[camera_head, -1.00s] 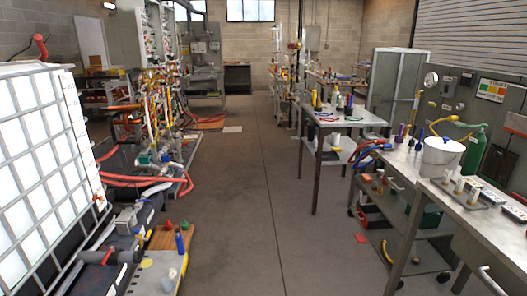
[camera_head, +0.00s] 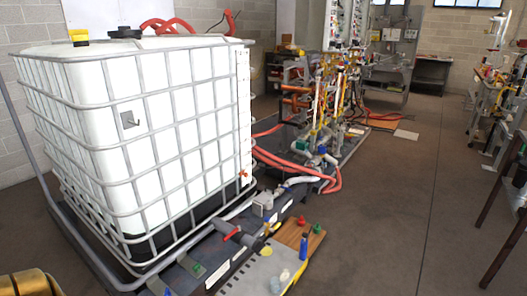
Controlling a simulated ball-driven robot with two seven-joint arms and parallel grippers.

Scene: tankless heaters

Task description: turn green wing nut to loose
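No wing nut can be made out for certain at this size. A small green piece (camera_head: 317,229) stands on a brown wooden board (camera_head: 289,236) at the lower middle, beside a small red piece (camera_head: 302,221). Another small green spot (camera_head: 197,269) shows on the dark pipework bench at the lower left. I cannot tell which, if either, is the green wing nut. Neither of my grippers is in view. A gold-coloured rounded part cuts into the bottom left corner, and I cannot tell what it is.
A large white caged tank (camera_head: 150,122) fills the left. A blue bottle (camera_head: 303,247) stands near the board. Red hoses (camera_head: 290,165) run along the floor to a pipe rack (camera_head: 335,85). The concrete floor (camera_head: 400,200) is open right of centre; tables stand at the right edge.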

